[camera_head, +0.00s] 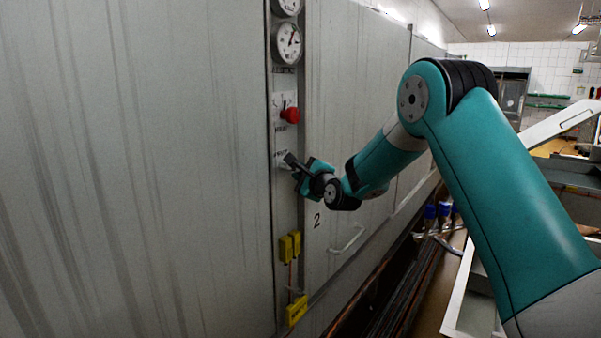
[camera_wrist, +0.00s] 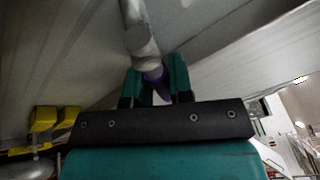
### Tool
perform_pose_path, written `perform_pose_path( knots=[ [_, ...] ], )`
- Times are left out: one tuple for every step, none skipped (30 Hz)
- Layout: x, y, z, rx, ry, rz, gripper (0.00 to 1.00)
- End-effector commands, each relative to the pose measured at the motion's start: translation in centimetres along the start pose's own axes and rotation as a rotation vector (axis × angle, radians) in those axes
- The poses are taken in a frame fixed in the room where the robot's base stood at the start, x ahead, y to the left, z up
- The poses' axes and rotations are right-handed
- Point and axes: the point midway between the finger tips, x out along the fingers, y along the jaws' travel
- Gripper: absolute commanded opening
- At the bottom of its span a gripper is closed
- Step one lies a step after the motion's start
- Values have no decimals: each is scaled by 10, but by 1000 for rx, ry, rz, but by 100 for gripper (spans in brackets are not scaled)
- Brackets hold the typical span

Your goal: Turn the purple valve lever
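In the wrist view, the purple lever (camera_wrist: 156,74) shows as a small purple piece at the end of a grey metal shaft (camera_wrist: 138,28). It lies between the two teal fingers of my gripper (camera_wrist: 157,88). The fingers stand apart with the purple piece nearly filling the gap, and I cannot tell if they press on it. In the head view, my gripper (camera_head: 297,165) is at the narrow control panel, below the red knob. The lever is hidden there behind the gripper.
The panel carries a round gauge (camera_head: 288,43) and a red knob (camera_head: 290,115) above my gripper. Yellow fittings (camera_head: 290,246) sit lower on the panel. A handle (camera_head: 350,238) is on the metal door to the right. Broad grey metal walls flank the panel.

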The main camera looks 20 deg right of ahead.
Motion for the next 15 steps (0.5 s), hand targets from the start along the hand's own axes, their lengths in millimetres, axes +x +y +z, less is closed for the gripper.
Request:
perform_pose_path(
  knots=[
    [0,0,-1,-1,1,0,33],
    [0,0,0,-1,1,1,40],
    [0,1,0,-1,0,1,44],
    [0,1,0,-1,0,1,44],
    [0,1,1,-1,0,1,44],
    [0,1,1,-1,-1,1,44],
    [0,1,1,-1,-1,1,44],
    [0,1,1,-1,-1,0,44],
    [0,1,1,-1,-1,0,44],
    [0,1,1,-1,-1,0,44],
    [0,1,1,-1,-1,0,44],
    [-2,1,0,-1,-1,0,44],
    [-4,1,0,0,-1,0,44],
    [-6,1,0,0,-1,-1,44],
    [-11,2,0,0,-1,-1,44]
  ],
)
